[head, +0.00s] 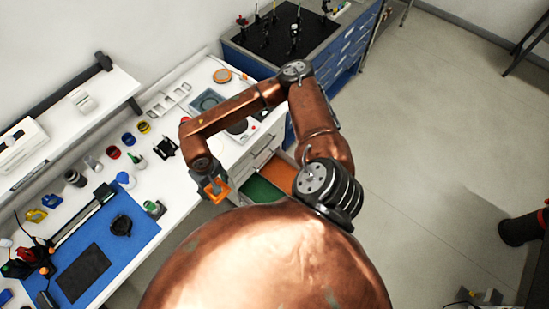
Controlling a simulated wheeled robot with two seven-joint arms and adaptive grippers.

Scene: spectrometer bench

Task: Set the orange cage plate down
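The orange cage plate (217,190) is a small orange piece at the tips of my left gripper (212,188). The gripper points down and appears shut on the plate, though the fingers are small in the picture. The plate is held near the front edge of the white bench (185,205), and I cannot tell its exact height. My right gripper is not in view.
A blue mat (140,236) with a black rail and a dark pad lies at lower left. Several small coloured items stand along the bench. An open drawer (262,190) with a green bottom is right of the plate. A black breadboard (280,38) tops the blue cabinet behind.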

